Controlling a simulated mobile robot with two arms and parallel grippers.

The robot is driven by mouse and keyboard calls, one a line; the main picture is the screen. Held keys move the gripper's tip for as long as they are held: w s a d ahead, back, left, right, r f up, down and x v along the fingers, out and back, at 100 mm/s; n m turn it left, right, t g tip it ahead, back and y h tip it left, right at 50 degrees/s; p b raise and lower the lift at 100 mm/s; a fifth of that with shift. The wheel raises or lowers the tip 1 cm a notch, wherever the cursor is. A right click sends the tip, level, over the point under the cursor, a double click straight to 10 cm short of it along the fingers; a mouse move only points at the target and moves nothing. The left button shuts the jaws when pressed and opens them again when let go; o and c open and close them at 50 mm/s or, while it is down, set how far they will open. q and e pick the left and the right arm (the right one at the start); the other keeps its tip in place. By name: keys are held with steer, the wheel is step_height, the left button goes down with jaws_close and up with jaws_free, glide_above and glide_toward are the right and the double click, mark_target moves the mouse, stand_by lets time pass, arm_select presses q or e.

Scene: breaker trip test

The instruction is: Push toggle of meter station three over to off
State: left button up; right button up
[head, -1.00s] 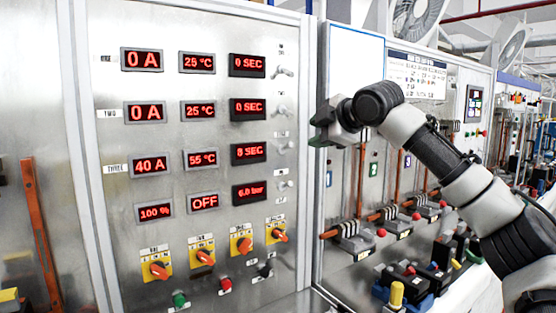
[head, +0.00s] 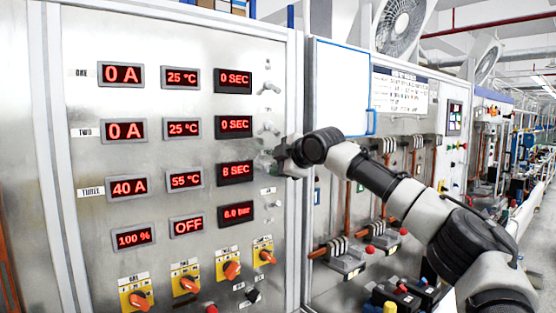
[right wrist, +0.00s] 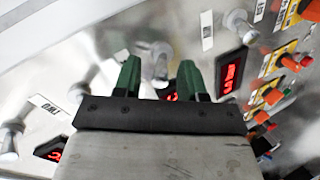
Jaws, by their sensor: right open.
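The row three readouts on the steel panel show 40 A (head: 129,188), 55 °C (head: 186,180) and a red seconds display (head: 235,173). The row three label (head: 91,192) is at their left. My right gripper (head: 274,157) is at the toggle column, level with row three, and hides the toggle there. In the right wrist view its two green fingers (right wrist: 158,76) are apart, with a metal toggle (right wrist: 159,57) showing between them; contact cannot be told. The toggle above, in row two (head: 269,128), is uncovered. My left gripper is out of view.
Another toggle (head: 272,206) sits below the gripper. Several orange knobs on yellow plates (head: 232,270) line the panel's lower part. A white-fronted cabinet (head: 342,85) with a blue handle stands right of the panel, with breakers (head: 345,258) lower down.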

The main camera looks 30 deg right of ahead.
steer(key=shift+w+f, duration=0.1)
steer(key=shift+w, duration=0.05)
steer(key=shift+c, duration=0.4)
jaws_close()
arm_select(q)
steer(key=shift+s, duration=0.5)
